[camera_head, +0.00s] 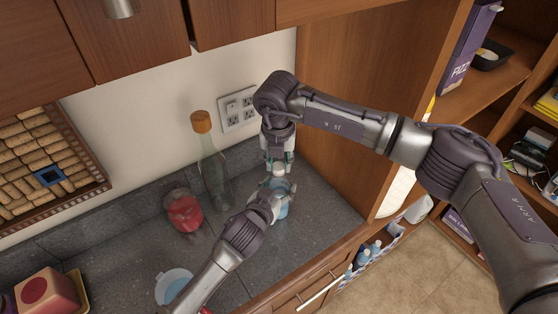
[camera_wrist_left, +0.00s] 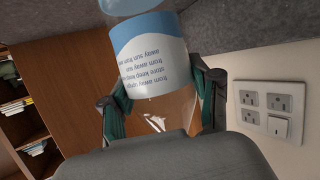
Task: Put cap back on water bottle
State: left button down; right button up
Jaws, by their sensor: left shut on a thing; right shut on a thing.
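The water bottle (camera_head: 283,210) stands on the dark counter, partly hidden by my left gripper (camera_head: 276,193). In the left wrist view the clear bottle with its white and blue label (camera_wrist_left: 152,58) lies between the two green-padded fingers (camera_wrist_left: 163,108). My left gripper is shut on the bottle's upper part. My right gripper (camera_head: 279,161) points down directly above the bottle and is shut on a small pale thing, seemingly the cap (camera_head: 279,170). Whether the cap touches the bottle's neck is too small to tell.
A tall corked glass bottle (camera_head: 213,165) and a jar with red contents (camera_head: 184,212) stand left of my grippers. A bowl (camera_head: 173,284) sits near the front. A wall outlet (camera_head: 239,109) is behind, and a wooden cabinet side (camera_head: 345,110) rises close on the right.

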jog(key=m, duration=0.5)
jog(key=shift+a+h, duration=0.1)
jog(key=shift+h, duration=0.2)
jog(key=m, duration=0.7)
jog(key=shift+w+m+g, duration=0.1)
jog(key=shift+m+g, duration=0.3)
jog(key=m, duration=0.2)
jog(key=shift+m+h, duration=0.3)
jog(key=shift+m, duration=0.1)
jog(key=o, duration=0.8)
jog(key=shift+c, duration=0.2)
notch_tip(320, 180, up, 12)
jog(key=a, duration=0.1)
jog(key=shift+a, duration=0.15)
